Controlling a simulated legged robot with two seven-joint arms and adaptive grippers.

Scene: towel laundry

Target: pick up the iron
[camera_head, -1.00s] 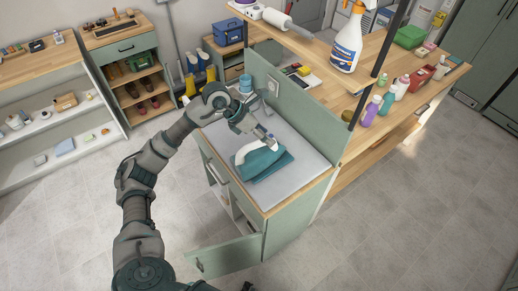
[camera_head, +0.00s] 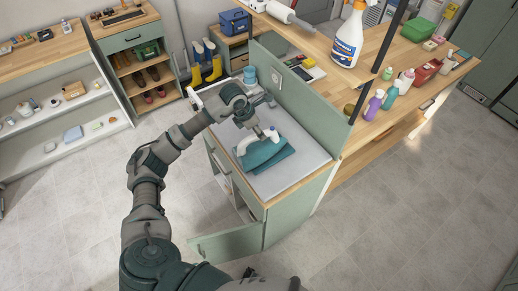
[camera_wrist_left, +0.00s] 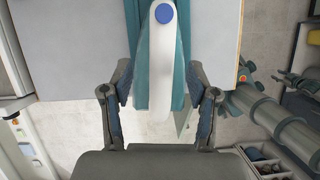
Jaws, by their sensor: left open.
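The iron (camera_head: 243,146), white and curved, rests with a teal folded cloth (camera_head: 268,160) on the light top of the green cabinet. In the left wrist view the iron (camera_wrist_left: 164,45) is a white band with a blue round button, with teal on both sides of it. My left gripper (camera_head: 262,133) is just over the iron in the head view and hides part of it. In the wrist view its open fingers (camera_wrist_left: 158,78) stand on either side of the iron, with gaps between. My right gripper is not in view.
A green back panel (camera_head: 300,95) stands behind the cabinet top. A blue cup (camera_head: 249,75) is at its far end. A wooden shelf with a spray bottle (camera_head: 349,38) overhangs at the right. The cabinet door (camera_head: 228,243) hangs open at the front.

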